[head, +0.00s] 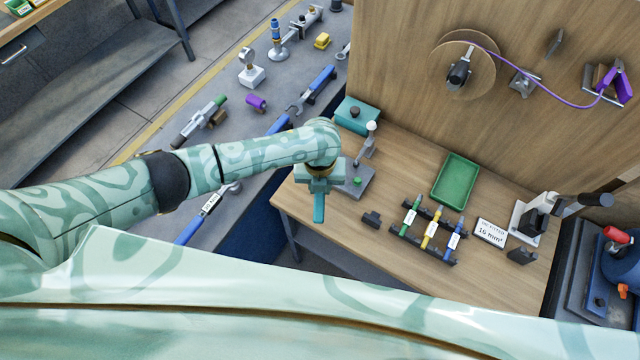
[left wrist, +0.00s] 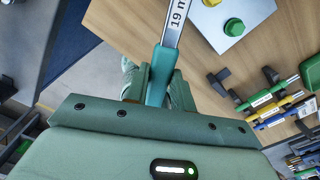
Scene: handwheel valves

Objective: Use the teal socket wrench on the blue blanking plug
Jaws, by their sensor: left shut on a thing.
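My left gripper (head: 319,180) is shut on the teal handle of the socket wrench (head: 319,208), above the near left end of the wooden bench. In the left wrist view the gripper's fingers (left wrist: 158,88) close around the teal handle (left wrist: 158,72). A pale shank with a "19 m" label runs from the handle to the top edge, and its far end is out of frame. I cannot pick out the blue blanking plug in either view. My right gripper is not in view.
A grey plate with a green knob (head: 357,181) stands beside the gripper. Also on the bench are a teal box (head: 351,118), a green tray (head: 455,180) and a rack (head: 425,243) of coloured tools. Pipe parts and valves lie on the grey surface (head: 190,95) to the left.

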